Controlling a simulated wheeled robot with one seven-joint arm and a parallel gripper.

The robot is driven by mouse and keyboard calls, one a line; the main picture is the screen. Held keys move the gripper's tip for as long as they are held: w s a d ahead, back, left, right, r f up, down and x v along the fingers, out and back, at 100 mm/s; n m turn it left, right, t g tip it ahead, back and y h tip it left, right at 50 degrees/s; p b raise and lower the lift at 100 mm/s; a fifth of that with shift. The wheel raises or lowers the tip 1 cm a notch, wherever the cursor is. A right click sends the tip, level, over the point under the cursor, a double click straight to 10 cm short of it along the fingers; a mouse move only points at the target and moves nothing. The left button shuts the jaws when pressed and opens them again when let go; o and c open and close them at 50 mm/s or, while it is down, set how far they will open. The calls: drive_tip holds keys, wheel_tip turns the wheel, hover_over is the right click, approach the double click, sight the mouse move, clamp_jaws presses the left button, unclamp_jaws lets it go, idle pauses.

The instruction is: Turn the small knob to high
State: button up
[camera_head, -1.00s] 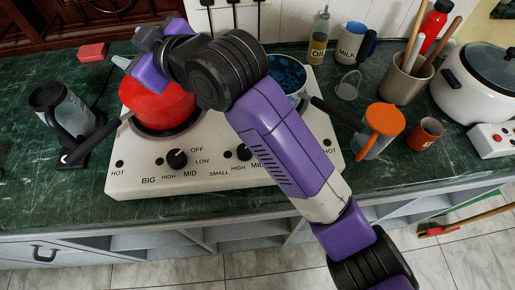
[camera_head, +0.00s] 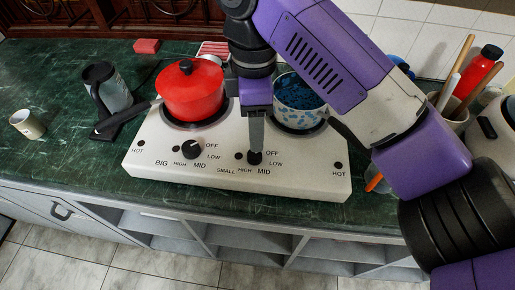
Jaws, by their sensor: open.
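The small knob (camera_head: 254,158) is black and sits on the front of the white two-burner stove (camera_head: 300,182), with OFF, LOW, MID and HIGH printed around it. My gripper (camera_head: 256,146) points down from above, its grey fingers right at the small knob and partly covering it. It is open. One finger largely hides the other, so I cannot tell whether the fingers straddle the knob or touch it. The knob's pointer direction is too small and covered to tell. The big knob (camera_head: 191,149) is to the left, clear of my gripper.
A red pot (camera_head: 190,92) stands on the left burner and a blue-patterned pan (camera_head: 297,105) on the right one, partly behind my arm. A kettle (camera_head: 107,90) and a cup (camera_head: 26,124) stand at left. A utensil holder (camera_head: 456,119) is at right.

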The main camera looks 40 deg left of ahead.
sight(255, 156)
wheel_tip(255, 156, down, 8)
drive_tip(key=shift+s+r, duration=0.15)
drive_tip(key=shift+r, duration=0.1)
clamp_jaws()
idle(0.3)
